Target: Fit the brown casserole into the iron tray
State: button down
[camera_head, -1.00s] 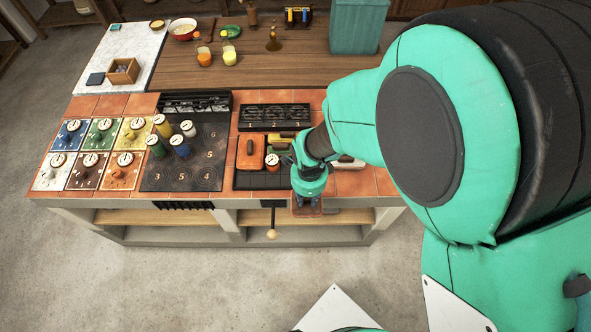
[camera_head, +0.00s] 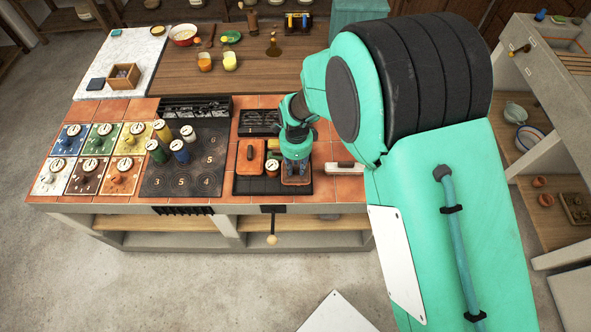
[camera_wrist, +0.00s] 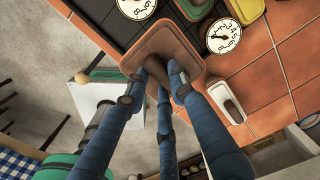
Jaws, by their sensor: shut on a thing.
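The brown casserole (camera_head: 297,180) is a small rounded rectangle under my gripper (camera_head: 297,165). In the wrist view, the fingers of my gripper (camera_wrist: 161,78) are closed around the dark handle on top of the casserole (camera_wrist: 183,38). The iron tray (camera_head: 248,187) is a dark rectangle set at the front of the tiled counter. The casserole is over the tray's front right part; I cannot tell whether it touches the tray. An orange casserole (camera_head: 250,160) sits in the tray's left part. A small round pot with a dial (camera_head: 272,166) stands between the two casseroles.
A white-handled item (camera_head: 345,167) lies on the tiles just right of the tray. A dark hob (camera_head: 185,180) with several coloured canisters is to the left. A black slotted rack (camera_head: 258,122) is behind the tray. A round-ended lever (camera_head: 272,239) sticks out at the counter front.

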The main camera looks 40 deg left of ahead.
aim_at(296, 171)
jog(key=shift+w+a, duration=0.2)
jog(key=shift+a, duration=0.15)
jog(key=shift+f, duration=1.7)
jog(key=shift+f, duration=0.2)
jog(key=c, duration=1.5)
grip_release()
jog(key=shift+r, duration=0.1)
notch_tip(296, 171, up, 12)
jog(key=shift+r, duration=0.1)
